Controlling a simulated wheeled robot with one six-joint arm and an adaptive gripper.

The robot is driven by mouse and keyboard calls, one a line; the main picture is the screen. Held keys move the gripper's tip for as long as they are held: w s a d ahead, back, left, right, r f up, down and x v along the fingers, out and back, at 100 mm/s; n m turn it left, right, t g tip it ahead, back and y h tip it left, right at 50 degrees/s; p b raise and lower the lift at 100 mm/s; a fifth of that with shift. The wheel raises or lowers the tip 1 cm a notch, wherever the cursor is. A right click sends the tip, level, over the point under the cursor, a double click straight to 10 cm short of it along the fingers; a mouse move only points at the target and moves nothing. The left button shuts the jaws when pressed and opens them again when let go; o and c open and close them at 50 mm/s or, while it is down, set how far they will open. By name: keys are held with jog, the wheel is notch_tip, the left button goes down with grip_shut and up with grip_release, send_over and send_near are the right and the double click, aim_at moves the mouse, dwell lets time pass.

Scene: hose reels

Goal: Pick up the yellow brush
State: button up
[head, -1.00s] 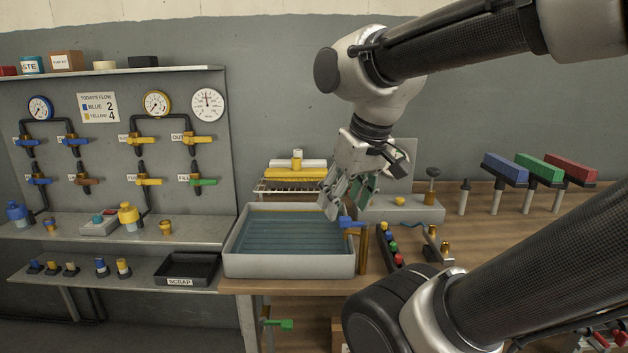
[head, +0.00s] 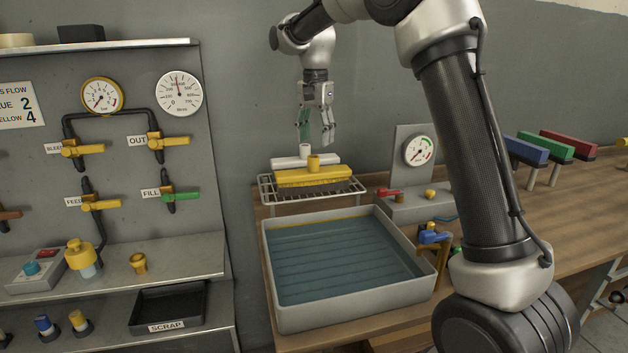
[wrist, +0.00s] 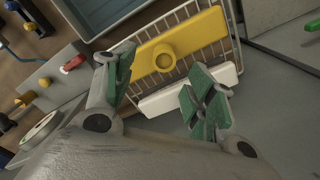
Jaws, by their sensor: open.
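The yellow brush (head: 313,176) lies flat on a wire rack behind the water tray, bristles down, with a short round yellow knob on top. In the wrist view, the yellow brush (wrist: 180,50) shows from above with its knob near the middle. My gripper (head: 315,138) hangs above the back of the rack, pointing down, open and empty. In the wrist view, my gripper's green-padded fingers (wrist: 160,88) are spread apart, short of the brush and apart from it. A white brush (head: 304,158) with a white knob lies directly behind the yellow one.
The wire rack (head: 268,190) stands behind the grey water-filled tray (head: 285,315). A gauge panel (head: 402,150) with a red handle and yellow knob is to the right. The grey valve board (head: 215,120) stands to the left. Blue, green and red blocks sit on posts farther right.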

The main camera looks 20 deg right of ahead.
aim_at(314, 157)
jog(key=f, duration=0.7)
jog(key=shift+w+a+f, duration=0.2)
jog(key=shift+w+a, duration=0.05)
jog(key=shift+w, duration=0.05)
grip_shut()
